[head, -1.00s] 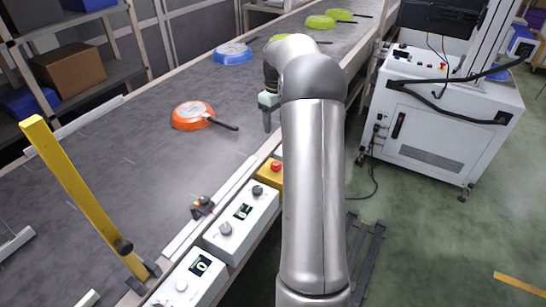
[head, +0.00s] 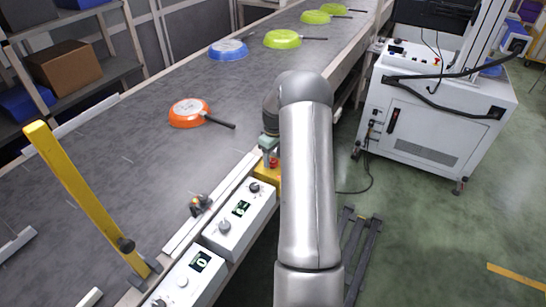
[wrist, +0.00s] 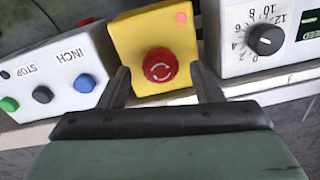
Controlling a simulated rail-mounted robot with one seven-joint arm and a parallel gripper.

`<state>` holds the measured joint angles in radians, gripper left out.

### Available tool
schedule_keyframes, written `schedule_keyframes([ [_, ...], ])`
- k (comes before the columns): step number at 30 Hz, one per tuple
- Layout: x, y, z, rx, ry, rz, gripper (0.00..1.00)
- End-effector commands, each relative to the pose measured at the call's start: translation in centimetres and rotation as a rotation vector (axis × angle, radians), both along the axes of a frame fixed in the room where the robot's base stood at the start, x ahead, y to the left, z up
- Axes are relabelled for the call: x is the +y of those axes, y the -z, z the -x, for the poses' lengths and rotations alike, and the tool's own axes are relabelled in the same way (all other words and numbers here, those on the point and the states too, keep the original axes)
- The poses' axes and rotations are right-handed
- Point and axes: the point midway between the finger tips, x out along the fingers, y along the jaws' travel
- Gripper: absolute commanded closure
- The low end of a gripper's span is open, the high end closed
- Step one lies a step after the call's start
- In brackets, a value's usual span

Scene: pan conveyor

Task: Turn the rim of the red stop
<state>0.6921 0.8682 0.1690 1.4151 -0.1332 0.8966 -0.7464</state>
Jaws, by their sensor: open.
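The red stop (wrist: 160,65) is a round mushroom button with white arrows on its face, set on a yellow box (wrist: 130,40) in the wrist view. In the head view the red stop (head: 273,162) shows small beside my arm. My gripper (wrist: 161,78) is open, with one finger on the left of the red stop and one on the right. Gaps show between each finger and the rim. In the head view my gripper (head: 268,152) is above the yellow box and partly hidden by my arm.
Left of the stop is a white box with green, black and blue buttons (wrist: 84,84). Right of it is a white dial box (wrist: 230,50). The conveyor (head: 130,150) carries an orange pan (head: 187,112), a blue pan (head: 228,50) and green pans (head: 282,39). A yellow bar (head: 85,195) crosses it.

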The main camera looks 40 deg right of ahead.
Motion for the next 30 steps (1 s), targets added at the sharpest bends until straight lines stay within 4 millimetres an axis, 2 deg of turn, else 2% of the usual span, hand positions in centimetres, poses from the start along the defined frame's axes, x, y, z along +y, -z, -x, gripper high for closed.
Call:
schedule_keyframes([
  [4, 0.06, 1.03, 0.03, 0.000, 0.000, -0.001, 0.41],
  [13, 0.06, 1.24, 0.03, 0.000, 0.000, 0.000, 0.41],
  [18, 0.07, 1.22, 0.03, 0.000, 0.000, 0.000, 0.86],
  [30, 0.11, 1.38, 0.00, 0.000, 0.054, 0.000, 0.86],
])
